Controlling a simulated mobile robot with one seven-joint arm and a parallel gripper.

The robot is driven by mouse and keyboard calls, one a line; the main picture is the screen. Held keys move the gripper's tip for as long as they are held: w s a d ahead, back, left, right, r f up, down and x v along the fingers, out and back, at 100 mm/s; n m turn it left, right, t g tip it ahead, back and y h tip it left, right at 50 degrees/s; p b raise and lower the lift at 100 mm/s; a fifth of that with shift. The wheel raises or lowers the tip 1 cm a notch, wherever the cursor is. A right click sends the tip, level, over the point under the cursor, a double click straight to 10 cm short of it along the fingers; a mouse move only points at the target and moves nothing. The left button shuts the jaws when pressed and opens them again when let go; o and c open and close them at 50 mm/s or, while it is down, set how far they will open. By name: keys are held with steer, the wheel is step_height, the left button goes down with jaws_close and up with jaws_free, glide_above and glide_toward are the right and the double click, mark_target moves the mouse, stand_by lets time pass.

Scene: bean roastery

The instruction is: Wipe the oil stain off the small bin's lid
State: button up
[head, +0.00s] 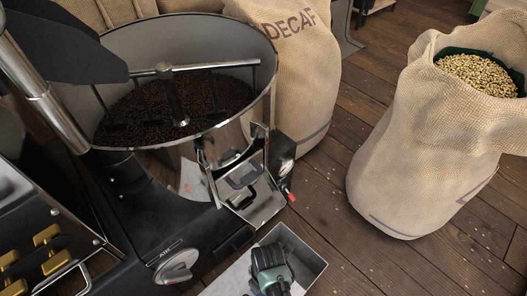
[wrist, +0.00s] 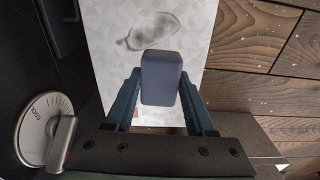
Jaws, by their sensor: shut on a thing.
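My gripper (wrist: 160,88) is shut on a dark blue-grey block with rounded edges (wrist: 162,72), held between its two blue fingers. Below it is a pale, speckled lid (wrist: 105,25). A dark grey, smeared, ring-shaped stain (wrist: 150,30) marks the lid just beyond the block's far end. I cannot tell whether the block touches the lid. In the head view my gripper (head: 271,268) is over the small grey bin (head: 307,257) at the bottom edge. There it hides part of the bin, and I cannot make out the stain or the block.
The roaster's round cooling tray (head: 275,75) holds dark beans, left of centre. A dial marked COOL (wrist: 42,128) is close on the left in the wrist view. A decaf sack (head: 300,85) and an open sack of pale beans (head: 420,150) stand behind. Wooden floor (head: 340,225) is free to the right.

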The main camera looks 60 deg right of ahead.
steer(key=shift+a+f+b, duration=0.15)
steer(key=shift+f+b, duration=2.9)
steer(key=shift+b, duration=0.05)
steer(key=shift+f+b, duration=0.6)
steer(key=shift+f, duration=0.35)
steer(key=shift+s+d+f, duration=0.1)
steer(key=shift+s+d, duration=0.1)
steer(key=shift+d, duration=0.75)
steer(key=shift+s+d, duration=0.15)
steer(key=shift+d, duration=0.75)
